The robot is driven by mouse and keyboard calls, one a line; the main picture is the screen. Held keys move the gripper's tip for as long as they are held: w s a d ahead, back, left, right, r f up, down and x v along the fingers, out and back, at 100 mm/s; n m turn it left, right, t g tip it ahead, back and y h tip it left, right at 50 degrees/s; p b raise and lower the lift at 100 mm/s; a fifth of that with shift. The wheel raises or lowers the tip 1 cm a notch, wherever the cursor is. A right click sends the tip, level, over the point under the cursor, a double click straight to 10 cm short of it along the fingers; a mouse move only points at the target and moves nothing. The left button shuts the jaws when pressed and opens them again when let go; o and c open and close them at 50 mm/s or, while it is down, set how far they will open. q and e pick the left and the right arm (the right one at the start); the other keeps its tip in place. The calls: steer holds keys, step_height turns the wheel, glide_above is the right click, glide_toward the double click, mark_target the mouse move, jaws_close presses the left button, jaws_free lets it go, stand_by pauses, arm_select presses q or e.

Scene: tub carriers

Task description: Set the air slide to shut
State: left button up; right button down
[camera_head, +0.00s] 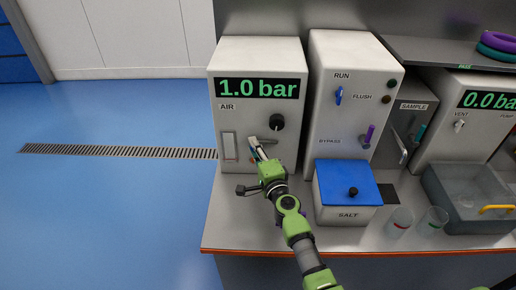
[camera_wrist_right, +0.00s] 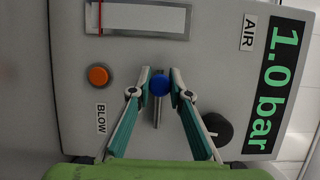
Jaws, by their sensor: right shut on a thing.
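The air slide is a blue knob (camera_wrist_right: 160,86) on a short metal slot (camera_wrist_right: 157,117) in the front of the white AIR box (camera_head: 228,54). In the right wrist view the knob is at the upper end of the slot, which is its left end in the head view. My right gripper (camera_head: 257,148) is at the slide, its fingertips closed on the two sides of the knob in the right wrist view (camera_wrist_right: 161,77). In the head view the fingers hide the knob. No open or shut marks are readable. My left gripper is out of view.
The display (camera_head: 261,88) reads 1.0 bar. A black dial (camera_head: 276,122) is above the slot, an orange BLOW button (camera_wrist_right: 98,75) below it, and a gauge window (camera_head: 229,146) to the left. A blue-lidded SALT box (camera_head: 346,186) stands close on the right.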

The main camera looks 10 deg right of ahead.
steer(key=c, duration=1.8)
jaws_free()
steer(key=shift+a, duration=0.25)
steer(key=shift+c, duration=0.2)
steer(key=shift+w+a, duration=0.1)
steer(key=shift+s, duration=0.25)
steer(key=s+d, duration=0.1)
steer(key=s, duration=1)
steer(key=shift+s+d, duration=0.2)
steer(key=shift+s, duration=0.05)
